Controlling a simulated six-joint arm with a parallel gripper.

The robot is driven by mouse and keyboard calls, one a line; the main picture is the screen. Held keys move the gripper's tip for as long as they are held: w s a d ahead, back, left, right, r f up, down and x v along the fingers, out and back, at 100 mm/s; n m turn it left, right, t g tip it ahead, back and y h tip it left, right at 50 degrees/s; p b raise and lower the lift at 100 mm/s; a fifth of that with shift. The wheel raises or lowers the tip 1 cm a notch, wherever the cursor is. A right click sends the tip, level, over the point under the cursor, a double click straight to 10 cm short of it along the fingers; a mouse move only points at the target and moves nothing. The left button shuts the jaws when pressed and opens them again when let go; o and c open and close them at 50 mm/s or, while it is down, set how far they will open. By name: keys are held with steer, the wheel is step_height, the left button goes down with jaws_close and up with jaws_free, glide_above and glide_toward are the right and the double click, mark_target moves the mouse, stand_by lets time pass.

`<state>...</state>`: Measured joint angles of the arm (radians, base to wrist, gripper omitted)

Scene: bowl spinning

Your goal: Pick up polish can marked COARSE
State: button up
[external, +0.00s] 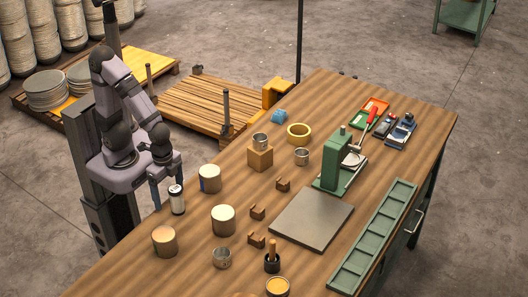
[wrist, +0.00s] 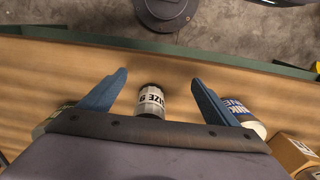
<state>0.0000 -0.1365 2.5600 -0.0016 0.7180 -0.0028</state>
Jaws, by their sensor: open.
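A small can with a white label and dark top (external: 177,200) stands upright near the left edge of the workbench. In the wrist view the can (wrist: 151,101) is between my two blue fingers, with a gap on each side. Black letters show on its label, but I cannot read the whole word, so I cannot confirm COARSE. My gripper (external: 167,182) is open and empty, with its fingers around the can's near end in the wrist view (wrist: 160,78).
A larger can with a blue label (external: 209,179) stands to the right; it shows beside my right finger (wrist: 243,112). Other large cans (external: 223,220) (external: 164,241) stand nearer the front. A wooden block (external: 260,159) and metal plate (external: 312,219) are farther right. The bench edge is close.

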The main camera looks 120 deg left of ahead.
steer(key=shift+s+d+r+n+g+h, duration=0.15)
steer(key=shift+d+n+g+h, duration=0.25)
steer(key=shift+n, duration=0.3)
steer(key=d+n+h, duration=0.1)
steer(key=w+d+r+n+g+h, duration=0.1)
steer(key=d+n, duration=0.1)
steer(key=d+r+n+g+h+p, duration=0.1)
steer(key=d+n+h, duration=0.1)
steer(key=shift+w+d, duration=0.25)
steer(key=shift+w, duration=0.05)
steer(key=shift+w+d+r+n+h, duration=0.8)
steer(key=shift+w+d+n+h, duration=0.2)
steer(key=shift+d+n+h, duration=0.1)
steer(key=w+d+r+n+h, duration=0.1)
steer(key=w+r+n+h, duration=0.1)
steer(key=w+n+h, duration=0.25)
step_height(320, 180, up, 2)
steer(key=r+n+t+h+b, duration=0.1)
steer(key=n+t+h+b, duration=0.2)
steer(key=n+t+h, duration=0.45)
glide_above(227, 206)
steer(key=d, duration=0.1)
steer(key=shift+d+f+n+t+y, duration=0.2)
steer(key=shift+n+t+y, duration=0.3)
steer(key=shift+y, duration=0.4)
steer(key=shift+g, duration=0.25)
steer(key=shift+f+p, duration=0.5)
steer(key=shift+f, duration=3.05)
